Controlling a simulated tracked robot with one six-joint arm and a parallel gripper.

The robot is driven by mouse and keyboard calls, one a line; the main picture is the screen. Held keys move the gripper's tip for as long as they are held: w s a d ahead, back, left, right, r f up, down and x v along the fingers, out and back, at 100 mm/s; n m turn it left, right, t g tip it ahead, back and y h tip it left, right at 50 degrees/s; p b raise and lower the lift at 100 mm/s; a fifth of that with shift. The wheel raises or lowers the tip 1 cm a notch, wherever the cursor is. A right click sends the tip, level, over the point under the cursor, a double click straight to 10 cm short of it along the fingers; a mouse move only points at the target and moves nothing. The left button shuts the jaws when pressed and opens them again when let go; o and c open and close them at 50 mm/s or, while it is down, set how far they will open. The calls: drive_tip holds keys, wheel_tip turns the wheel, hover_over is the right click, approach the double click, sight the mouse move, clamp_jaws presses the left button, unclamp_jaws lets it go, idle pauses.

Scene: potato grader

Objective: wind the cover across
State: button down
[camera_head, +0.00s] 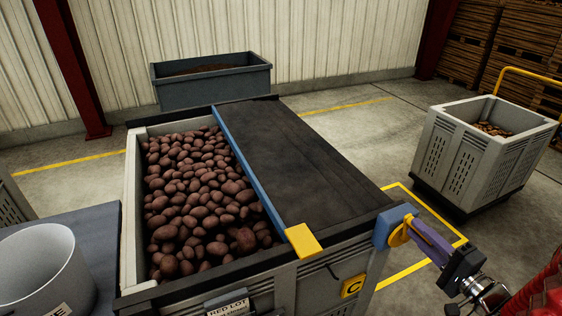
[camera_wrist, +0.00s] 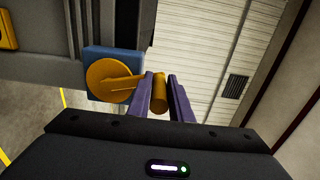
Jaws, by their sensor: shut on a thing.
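The black cover (camera_head: 310,155) lies over the right part of the grey crate (camera_head: 131,215). Its blue leading bar (camera_head: 247,168) runs from back to front, with a yellow tab (camera_head: 303,240) at the near end. Red-brown potatoes (camera_head: 195,190) lie uncovered left of the bar. A yellow crank (camera_wrist: 108,80) sits on a blue housing (camera_wrist: 104,56) at the crate's near right corner; the housing also shows in the head view (camera_head: 388,226). My gripper (camera_wrist: 160,86), with purple fingers, is shut on the crank's yellow handle (camera_wrist: 160,98). In the head view, my gripper (camera_head: 428,240) partly hides the crank.
A dark grey bin (camera_head: 212,86) stands behind the crate by the wall. A second grey crate (camera_head: 470,155) stands at the right on the floor. A white bucket (camera_head: 40,275) is at the near left. Open floor lies between the crates.

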drive_tip(key=shift+a+f, duration=0.1)
drive_tip(key=shift+f, duration=0.15)
drive_tip(key=c, duration=2.4)
unclamp_jaws()
drive_tip(key=shift+s+a+f, duration=0.3)
drive_tip(key=shift+a+f, duration=0.15)
drive_tip(key=shift+a, duration=0.25)
drive_tip(key=shift+s+a+f, duration=0.25)
drive_tip(key=shift+a+f, duration=0.2)
drive_tip(key=shift+a, duration=0.2)
drive_tip(key=shift+c, duration=0.2)
drive_tip(key=shift+a+f, duration=0.1)
clamp_jaws()
drive_tip(key=shift+s+a+f, duration=0.2)
drive_tip(key=shift+a+f, duration=0.4)
drive_tip(key=shift+f, duration=0.15)
drive_tip(key=shift+s+a+f, duration=0.2)
drive_tip(key=shift+a+f, duration=0.35)
drive_tip(key=shift+f, duration=0.15)
